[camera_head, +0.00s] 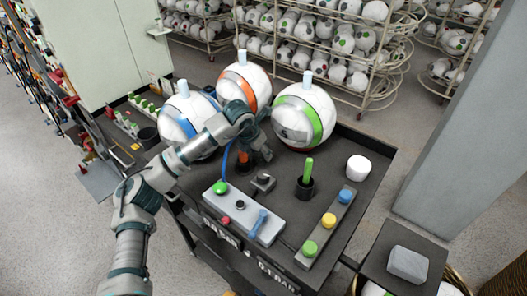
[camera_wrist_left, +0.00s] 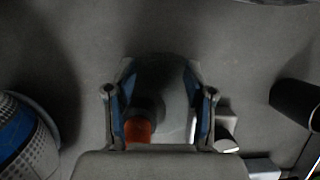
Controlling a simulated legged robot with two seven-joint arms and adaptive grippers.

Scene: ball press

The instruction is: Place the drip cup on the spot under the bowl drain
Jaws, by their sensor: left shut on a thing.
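My left gripper (camera_head: 257,146) is low over the dark table, in front of the orange-striped and green-striped white balls. In the left wrist view its two fingers (camera_wrist_left: 160,115) stand either side of a dark grey, rounded, cup-like thing (camera_wrist_left: 165,80) and are shut on it. The picture is dim, so I cannot tell for sure that it is the drip cup. An orange piece (camera_wrist_left: 138,130) shows near the left finger; orange also shows below the gripper in the head view. A white cup-shaped thing (camera_head: 358,168) stands at the table's right. I cannot make out the bowl drain or its spot.
White balls with blue (camera_head: 176,127), orange (camera_head: 253,76) and green (camera_head: 300,121) stripes stand along the back. A grey control box (camera_head: 240,212), a black holder (camera_head: 305,188) with a green stick, and a button strip (camera_head: 326,230) fill the front. Bare table lies around the white cup-shaped thing.

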